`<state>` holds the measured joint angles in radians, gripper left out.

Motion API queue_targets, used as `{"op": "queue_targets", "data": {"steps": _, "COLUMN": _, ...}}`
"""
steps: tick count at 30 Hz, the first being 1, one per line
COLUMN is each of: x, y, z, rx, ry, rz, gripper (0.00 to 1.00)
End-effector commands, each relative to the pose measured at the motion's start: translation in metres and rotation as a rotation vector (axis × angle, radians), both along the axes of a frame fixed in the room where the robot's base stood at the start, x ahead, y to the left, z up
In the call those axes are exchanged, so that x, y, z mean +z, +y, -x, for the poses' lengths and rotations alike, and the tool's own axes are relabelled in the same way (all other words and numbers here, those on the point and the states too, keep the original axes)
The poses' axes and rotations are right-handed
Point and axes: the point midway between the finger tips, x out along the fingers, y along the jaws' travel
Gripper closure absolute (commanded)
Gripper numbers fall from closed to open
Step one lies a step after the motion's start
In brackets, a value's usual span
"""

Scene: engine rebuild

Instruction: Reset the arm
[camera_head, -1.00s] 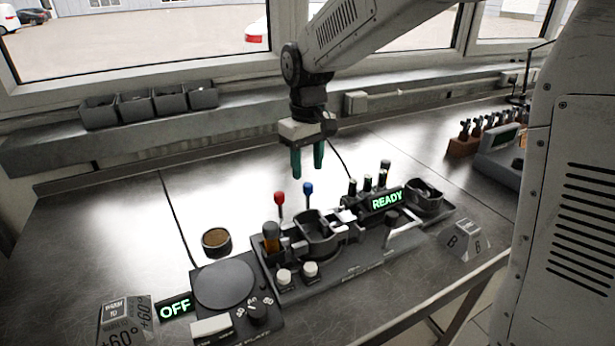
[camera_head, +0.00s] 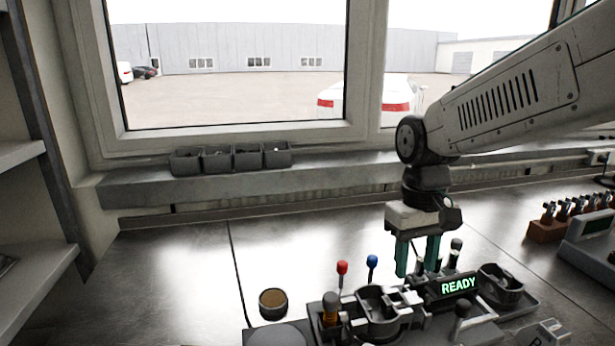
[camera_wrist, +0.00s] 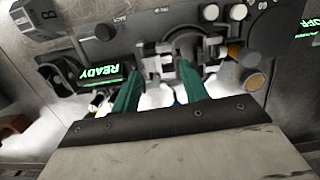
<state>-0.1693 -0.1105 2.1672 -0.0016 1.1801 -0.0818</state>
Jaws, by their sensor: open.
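My gripper (camera_head: 418,262) has two green fingers that stand apart with nothing between them. It points down above the back of the engine fixture (camera_head: 412,325), left of the lit READY display (camera_head: 459,285). In the wrist view, the open green fingers (camera_wrist: 158,88) reach over the fixture, with the READY display (camera_wrist: 99,75) to the left. I cannot tell the exact height of the fingertips above the fixture.
A red-topped lever (camera_head: 342,268) and a blue-topped lever (camera_head: 372,262) stand left of my gripper. A round brown-topped cup (camera_head: 273,303) sits on the metal bench. Grey bins (camera_head: 232,158) line the sill. A brown rack (camera_head: 547,228) stands at right. The bench's left part is clear.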

Motion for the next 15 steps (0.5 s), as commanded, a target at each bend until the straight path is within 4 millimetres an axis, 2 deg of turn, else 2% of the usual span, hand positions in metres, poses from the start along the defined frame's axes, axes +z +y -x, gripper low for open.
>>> {"op": "queue_targets", "data": {"steps": 1, "x": 0.005, "y": -0.009, "z": 0.023, "rx": -0.028, "ry": -0.010, "rz": 0.000, "gripper": 0.56}}
{"op": "queue_targets", "data": {"steps": 3, "x": 0.008, "y": -0.020, "z": 0.052, "rx": -0.067, "ry": -0.019, "rz": 0.001, "gripper": 0.56}}
{"op": "queue_targets", "data": {"steps": 9, "x": 0.009, "y": -0.045, "z": 0.129, "rx": -0.166, "ry": -0.069, "rz": -0.003, "gripper": 0.56}}
{"op": "queue_targets", "data": {"steps": 12, "x": 0.007, "y": -0.053, "z": 0.157, "rx": -0.203, "ry": -0.105, "rz": -0.006, "gripper": 0.56}}
{"op": "queue_targets", "data": {"steps": 15, "x": 0.006, "y": -0.058, "z": 0.175, "rx": -0.226, "ry": -0.143, "rz": -0.010, "gripper": 0.56}}
